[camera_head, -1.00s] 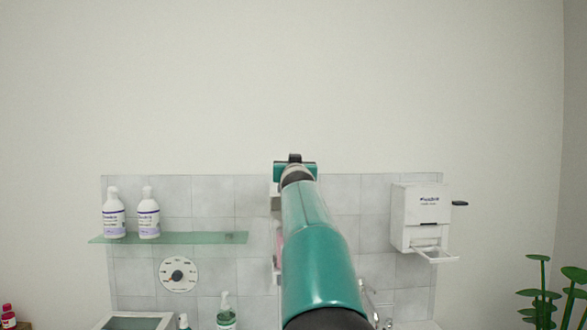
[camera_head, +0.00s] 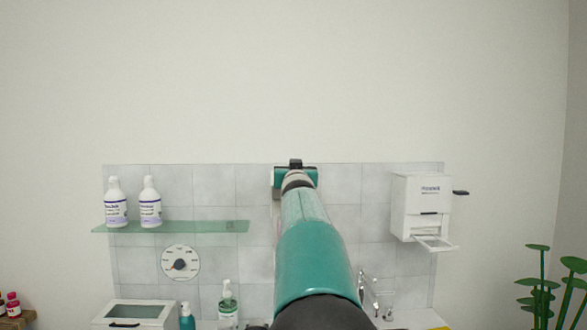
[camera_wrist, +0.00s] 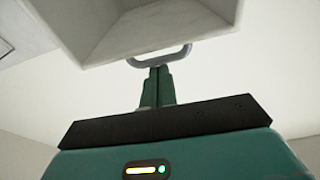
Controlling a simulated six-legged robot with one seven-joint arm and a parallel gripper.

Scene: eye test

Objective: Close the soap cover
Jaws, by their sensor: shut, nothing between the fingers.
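In the wrist view a white, hollow, box-like part with slanted inner faces, apparently the soap cover (camera_wrist: 140,28), hangs over my gripper (camera_wrist: 158,71). A grey U-shaped handle (camera_wrist: 160,60) shows at its lower edge. My gripper's fingers are shut and empty, with their tips at or just under the handle; I cannot tell whether they touch it. In the head view my gripper (camera_head: 295,165) is in front of the tiled wall near its top edge. My arm hides most of what is behind it there; only a pale strip shows beside it.
A white dispenser (camera_head: 421,195) with a side lever and lower tray hangs at right. A glass shelf (camera_head: 185,227) holds two white bottles (camera_head: 132,205) at left. A dial (camera_head: 180,263), white box (camera_head: 132,314), pump bottle (camera_head: 228,302) and tap (camera_head: 367,285) are lower.

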